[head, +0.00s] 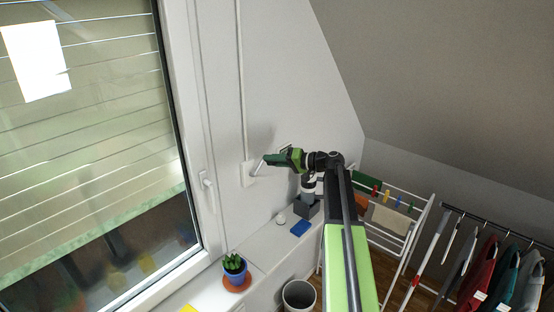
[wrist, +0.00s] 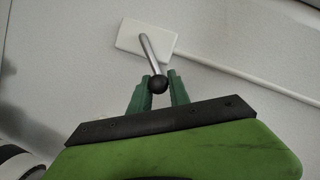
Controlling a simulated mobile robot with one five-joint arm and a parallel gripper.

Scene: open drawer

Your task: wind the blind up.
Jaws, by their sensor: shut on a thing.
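The blind (head: 85,120) covers most of the window at left in the head view. Its lower edge hangs slanted across the pane, with bare dark glass below it. The winder is a metal crank (wrist: 151,52) with a dark round knob (wrist: 158,84), standing out from a white plate (wrist: 138,38) on the wall. The crank also shows in the head view (head: 258,167). My gripper (head: 270,159) reaches the wall there. In the wrist view its two green fingers stand on either side of the knob, shut on it.
A potted plant (head: 235,265) stands on the sill below the window handle (head: 207,184). A blue item (head: 300,228) lies on the ledge below my arm. A bin (head: 299,296), drying rack (head: 385,222) and clothes rail (head: 500,228) stand lower right. The sloped ceiling is above right.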

